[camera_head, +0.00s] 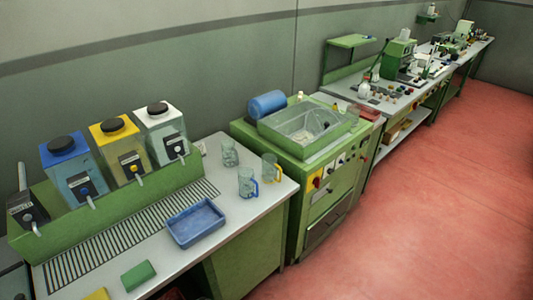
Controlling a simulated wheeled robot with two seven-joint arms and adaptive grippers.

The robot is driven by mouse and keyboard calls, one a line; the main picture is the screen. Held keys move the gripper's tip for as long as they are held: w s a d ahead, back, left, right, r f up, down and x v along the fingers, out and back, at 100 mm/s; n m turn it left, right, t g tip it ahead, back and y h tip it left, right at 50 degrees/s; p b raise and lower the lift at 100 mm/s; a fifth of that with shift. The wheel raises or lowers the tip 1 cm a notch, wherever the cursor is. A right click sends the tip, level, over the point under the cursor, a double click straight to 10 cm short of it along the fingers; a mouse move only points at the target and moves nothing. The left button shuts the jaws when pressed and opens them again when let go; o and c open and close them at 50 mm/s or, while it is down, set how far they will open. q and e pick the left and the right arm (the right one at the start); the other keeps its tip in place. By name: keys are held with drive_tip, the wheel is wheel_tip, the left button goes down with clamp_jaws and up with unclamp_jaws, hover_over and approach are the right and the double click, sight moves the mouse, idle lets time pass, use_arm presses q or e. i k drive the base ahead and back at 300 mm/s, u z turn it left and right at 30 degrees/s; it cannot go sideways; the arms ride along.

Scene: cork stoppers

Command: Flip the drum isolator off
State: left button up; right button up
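A green machine cabinet (338,190) stands in the middle of the view, with a grey open basin (290,122) in its top. On its front panel, near the left end, is a small red switch on a yellow plate (317,179), which looks like the drum isolator. It is too small to tell which way its handle points. Other small knobs and buttons sit to its right on the same panel. Neither of my grippers is in view.
A bench (262,200) on the left carries dispensers with taps, a blue tray (196,222), several clear jugs and a green block (138,275). A blue cylinder (267,105) lies behind the basin. Another long bench (385,101) runs back right. The red floor (430,220) is clear.

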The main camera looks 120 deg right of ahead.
sight(316, 181)
drive_tip(key=z, duration=4.2)
